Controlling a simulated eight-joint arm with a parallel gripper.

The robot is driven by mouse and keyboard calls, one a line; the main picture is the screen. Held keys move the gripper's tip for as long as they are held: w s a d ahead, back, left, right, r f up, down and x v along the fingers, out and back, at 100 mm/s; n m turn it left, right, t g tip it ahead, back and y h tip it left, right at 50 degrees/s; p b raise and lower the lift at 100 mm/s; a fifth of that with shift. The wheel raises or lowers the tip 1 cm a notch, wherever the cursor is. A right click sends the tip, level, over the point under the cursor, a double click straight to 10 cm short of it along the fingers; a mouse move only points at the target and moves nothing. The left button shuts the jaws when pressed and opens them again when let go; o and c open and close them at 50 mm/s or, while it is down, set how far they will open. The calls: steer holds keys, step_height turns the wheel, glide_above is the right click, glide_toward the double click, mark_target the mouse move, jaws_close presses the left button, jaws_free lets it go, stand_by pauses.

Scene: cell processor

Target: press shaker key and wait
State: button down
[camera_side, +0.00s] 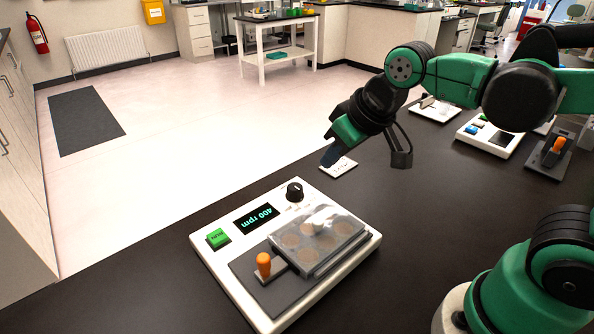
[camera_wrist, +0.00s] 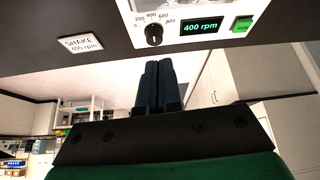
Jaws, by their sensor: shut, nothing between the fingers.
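The white shaker (camera_side: 205,262) stands on the dark bench in the side view, and its front shows at the top of the wrist view. Its green RUN key (camera_side: 218,237) is at the left front corner; it also shows in the wrist view (camera_wrist: 242,25). The lit display (camera_side: 256,218) reads 400 rpm. A black knob (camera_side: 295,191) sits beside it. A clear-lidded plate (camera_side: 318,238) with several round wells sits on the platform next to an orange-handled clamp (camera_side: 264,264). My gripper (camera_side: 328,159) is shut and empty, raised beyond the shaker, apart from the key.
A white card (camera_side: 340,168) reading SHAKE 400 rpm in the wrist view (camera_wrist: 81,44) lies on the bench near my gripper. Another white device (camera_side: 490,138) and a second orange-handled fixture (camera_side: 556,148) stand at right. The bench between is clear.

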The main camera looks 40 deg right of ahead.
steer(key=shift+s+d+f+m+t, duration=0.55)
steer(key=shift+s+d+f, duration=0.3)
steer(key=shift+s+d, duration=0.25)
steer(key=shift+a, duration=0.1)
stand_by(4.9)
